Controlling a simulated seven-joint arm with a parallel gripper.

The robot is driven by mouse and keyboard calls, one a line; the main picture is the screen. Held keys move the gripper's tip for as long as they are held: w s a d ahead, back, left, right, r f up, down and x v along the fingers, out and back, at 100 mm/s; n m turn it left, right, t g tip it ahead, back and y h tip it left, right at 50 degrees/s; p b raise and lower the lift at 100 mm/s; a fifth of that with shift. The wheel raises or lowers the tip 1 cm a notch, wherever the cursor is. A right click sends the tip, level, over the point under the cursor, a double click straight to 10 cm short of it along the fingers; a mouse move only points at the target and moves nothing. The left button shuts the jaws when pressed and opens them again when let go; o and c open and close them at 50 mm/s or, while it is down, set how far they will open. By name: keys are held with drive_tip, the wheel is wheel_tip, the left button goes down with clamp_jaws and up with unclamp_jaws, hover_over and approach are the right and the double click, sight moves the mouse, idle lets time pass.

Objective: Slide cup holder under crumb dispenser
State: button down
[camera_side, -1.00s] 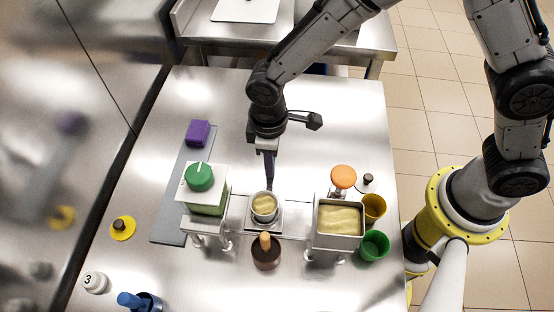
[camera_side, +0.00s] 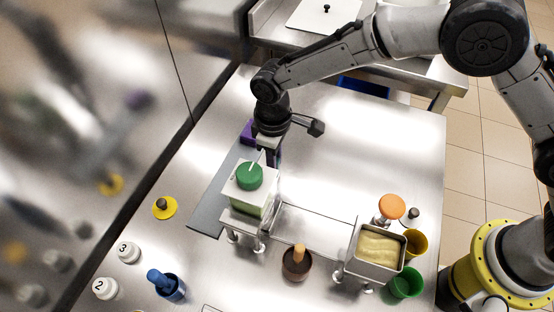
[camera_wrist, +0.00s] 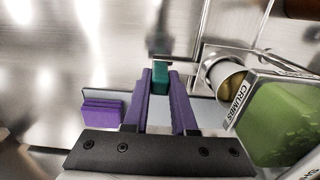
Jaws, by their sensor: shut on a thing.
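The crumb dispenser (camera_side: 249,203) has a green lid, a clear body with green contents and metal legs. In the wrist view it carries a "CRUMBS" label (camera_wrist: 238,107). My gripper (camera_wrist: 161,80) is shut on the teal handle (camera_wrist: 160,73) of the cup holder. The metal cup (camera_wrist: 222,73), with yellowish contents, sits in the holder close beside the dispenser's labelled side. In the side view my gripper (camera_side: 273,160) is just behind the dispenser, which hides the cup and most of the holder. I cannot tell whether the cup is fully beneath the dispenser.
A metal rail track (camera_side: 310,226) runs right from the dispenser to a second dispenser with beige contents (camera_side: 380,248). A purple block (camera_wrist: 102,110) lies on the grey strip (camera_side: 207,208). A brown pot (camera_side: 296,264) stands in front. The table behind the track is clear.

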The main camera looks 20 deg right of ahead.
drive_tip(key=c, duration=1)
unclamp_jaws()
drive_tip(key=shift+w+a+r, duration=0.15)
drive_tip(key=shift+w+a, duration=0.1)
drive_tip(key=shift+w, duration=0.05)
drive_tip(key=shift+o, duration=1.4)
drive_tip(key=shift+s+d, duration=0.1)
wheel_tip(320, 180, up, 14)
